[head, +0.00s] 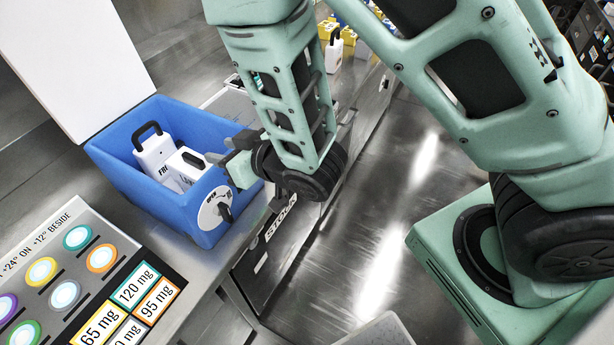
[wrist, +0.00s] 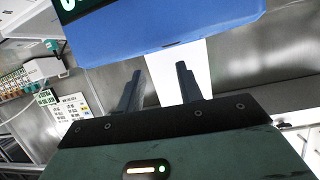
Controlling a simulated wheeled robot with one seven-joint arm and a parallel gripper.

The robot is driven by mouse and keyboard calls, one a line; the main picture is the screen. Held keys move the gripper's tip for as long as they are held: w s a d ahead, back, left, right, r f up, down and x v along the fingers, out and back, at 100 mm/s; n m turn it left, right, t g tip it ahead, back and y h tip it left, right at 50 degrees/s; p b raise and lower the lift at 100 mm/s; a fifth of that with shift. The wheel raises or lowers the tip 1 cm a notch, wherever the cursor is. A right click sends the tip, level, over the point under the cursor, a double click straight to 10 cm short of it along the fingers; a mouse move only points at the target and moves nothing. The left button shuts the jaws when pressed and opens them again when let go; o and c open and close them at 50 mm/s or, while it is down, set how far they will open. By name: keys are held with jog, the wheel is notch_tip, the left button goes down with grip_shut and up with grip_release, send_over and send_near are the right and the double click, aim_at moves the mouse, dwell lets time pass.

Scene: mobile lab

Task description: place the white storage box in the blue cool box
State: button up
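The blue cool box (head: 130,185) stands open on the metal counter at the left in the head view. Inside it are two white storage boxes with black handles, one at the back left (head: 152,158) and one nearer my gripper (head: 183,163). My gripper (head: 222,160) is beside the cool box's right rim, near the second box. In the wrist view, my gripper's two dark fingers (wrist: 158,80) stand apart with nothing held between them. A blue wall of the cool box (wrist: 170,28) fills the top there. Another white storage box with a black handle (head: 333,52) stands on the far counter.
A large white panel (head: 65,60) rises behind the cool box. A board with coloured round spots and dose labels (head: 75,270) lies in front of it. Yellow and blue items (head: 350,32) stand near the far white box. The metal floor (head: 400,170) right of the counter is clear.

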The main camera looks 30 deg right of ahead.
jog(key=s+d+r+g+h, duration=0.2)
jog(key=s+r+g, duration=0.1)
jog(key=s, duration=0.4)
jog(key=s+d+r+n+g+h, duration=0.1)
jog(key=s+d+r+g+h, duration=0.1)
jog(key=s+g, duration=0.3)
jog(key=s+d+r+n+g+h, duration=0.1)
jog(key=s+d+r+g+h, duration=0.1)
jog(key=s, duration=0.7)
notch_tip(320, 180, up, 2)
jog(key=shift+s+d+r+g, duration=0.15)
jog(key=shift+s+d+g, duration=0.15)
jog(key=shift+d+g, duration=0.6)
jog(key=shift+a, duration=0.2)
